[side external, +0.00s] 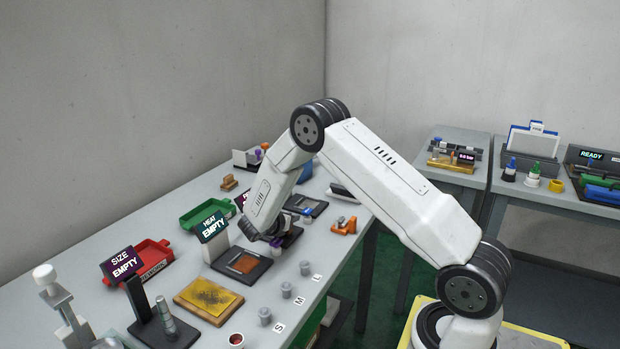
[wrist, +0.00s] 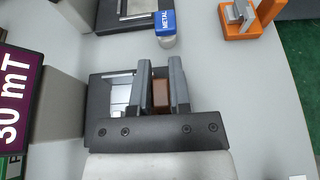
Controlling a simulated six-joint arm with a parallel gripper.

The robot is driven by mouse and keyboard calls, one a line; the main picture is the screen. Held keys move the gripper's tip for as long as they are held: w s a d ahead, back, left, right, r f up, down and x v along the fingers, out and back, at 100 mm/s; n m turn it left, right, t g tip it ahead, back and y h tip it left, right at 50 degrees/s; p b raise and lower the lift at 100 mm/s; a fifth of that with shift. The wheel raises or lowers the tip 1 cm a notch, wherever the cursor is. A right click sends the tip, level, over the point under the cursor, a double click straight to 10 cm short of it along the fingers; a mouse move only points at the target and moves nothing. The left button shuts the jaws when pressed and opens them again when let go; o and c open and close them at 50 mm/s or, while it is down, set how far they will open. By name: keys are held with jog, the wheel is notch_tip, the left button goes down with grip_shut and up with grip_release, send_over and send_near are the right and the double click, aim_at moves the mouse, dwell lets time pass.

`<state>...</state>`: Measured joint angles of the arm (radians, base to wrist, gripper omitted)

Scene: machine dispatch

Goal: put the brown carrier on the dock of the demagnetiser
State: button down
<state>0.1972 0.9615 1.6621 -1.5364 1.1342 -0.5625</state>
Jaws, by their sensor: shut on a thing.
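The brown carrier (wrist: 160,93) shows as a small brown block between the two fingers of my gripper (wrist: 163,85) in the wrist view. The gripper is shut on it. Behind the fingers lies the demagnetiser's dark dock plate (wrist: 95,85), with a shiny pale square on its left part. Its purple display reading 30 mT (wrist: 12,100) stands at the left edge. The carrier is over the right part of the plate; I cannot tell if it touches. In the side view my gripper (side external: 275,240) is low over the bench and hides most of that dock; the carrier is not clear there.
A blue-capped METAL bottle (wrist: 165,28) and an orange holder (wrist: 240,22) stand beyond the dock. In the side view, the HEAT station (side external: 213,228) with its plate (side external: 245,263) is close by. A yellow pad (side external: 208,298) and grey S, M, L pegs (side external: 286,290) stand nearer the camera.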

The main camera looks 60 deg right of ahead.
jog(key=shift+f, duration=0.25)
jog(key=c, duration=0.6)
grip_release()
jog(key=shift+r, duration=0.1)
jog(key=shift+r, duration=0.4)
jog(key=shift+a+r, duration=0.2)
jog(key=shift+r, duration=0.05)
jog(key=v, duration=1.1)
jog(key=shift+a, duration=0.35)
